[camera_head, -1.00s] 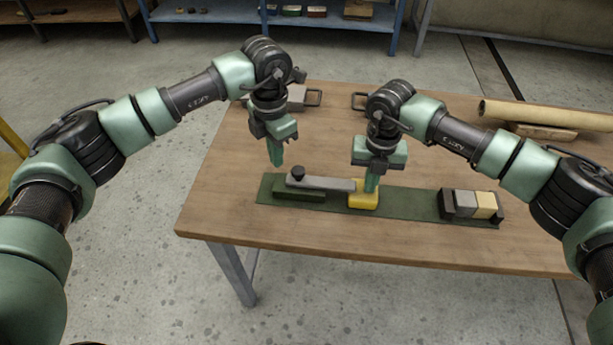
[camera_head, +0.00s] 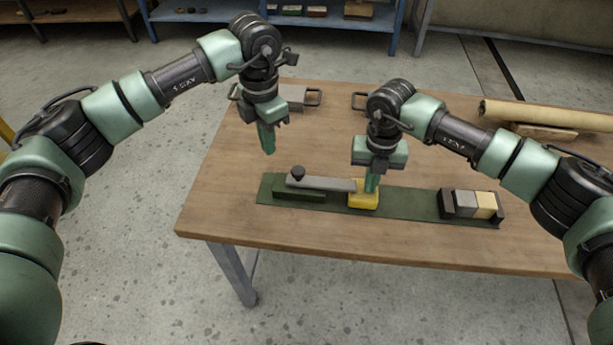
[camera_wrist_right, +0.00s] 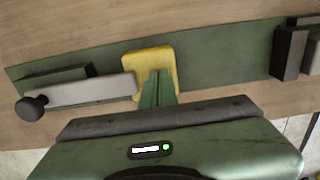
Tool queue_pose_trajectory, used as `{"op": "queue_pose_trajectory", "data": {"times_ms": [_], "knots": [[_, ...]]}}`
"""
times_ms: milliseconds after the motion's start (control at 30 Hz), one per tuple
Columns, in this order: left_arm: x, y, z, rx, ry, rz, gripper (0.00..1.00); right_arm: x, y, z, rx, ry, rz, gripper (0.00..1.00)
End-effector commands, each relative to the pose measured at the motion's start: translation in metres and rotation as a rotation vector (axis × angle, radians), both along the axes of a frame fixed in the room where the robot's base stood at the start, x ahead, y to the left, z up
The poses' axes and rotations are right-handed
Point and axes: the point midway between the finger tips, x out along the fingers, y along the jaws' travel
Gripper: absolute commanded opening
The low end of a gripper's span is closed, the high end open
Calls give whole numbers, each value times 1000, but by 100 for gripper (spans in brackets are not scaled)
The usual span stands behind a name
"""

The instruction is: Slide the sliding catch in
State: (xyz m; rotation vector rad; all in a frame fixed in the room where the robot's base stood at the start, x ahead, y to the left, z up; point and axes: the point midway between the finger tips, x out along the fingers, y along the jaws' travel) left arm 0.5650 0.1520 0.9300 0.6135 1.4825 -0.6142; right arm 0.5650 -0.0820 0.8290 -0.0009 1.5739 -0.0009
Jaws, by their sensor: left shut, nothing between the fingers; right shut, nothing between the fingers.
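The sliding catch is a grey bar (camera_head: 325,183) with a black knob (camera_head: 298,172) at its left end. It lies along a dark green block (camera_head: 298,194), and its right end meets a yellow block (camera_head: 363,201). The bar also shows in the right wrist view (camera_wrist_right: 85,93), its end at the yellow block's (camera_wrist_right: 150,58) edge. My right gripper (camera_head: 371,188) is shut and empty, its fingertips at the yellow block; whether they touch it I cannot tell. My left gripper (camera_head: 269,151) is shut and empty, above the table, behind and left of the knob.
A dark green strip (camera_head: 410,204) lies under these parts on the wooden table (camera_head: 225,215). At its right end a dark holder (camera_head: 445,205) has a grey and a cream block. A metal piece with a handle (camera_head: 313,97) lies at the back. A cardboard tube (camera_head: 540,115) lies back right.

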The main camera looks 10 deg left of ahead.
Motion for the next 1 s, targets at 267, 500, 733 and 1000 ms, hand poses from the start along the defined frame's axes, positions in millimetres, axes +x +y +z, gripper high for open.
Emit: {"op": "queue_pose_trajectory", "data": {"times_ms": [267,500,733,1000], "knots": [[0,0,0,0,0,0,0,0,0,17,0,2,1,0],[0,0,0,0,0,0,0,1,0,33,1,-2,-1,0],[0,0,0,0,0,0,0,1,0,47,1,-3,-1,0],[0,0,0,0,0,0,0,1,0,63,2,-3,-1,0]]}}
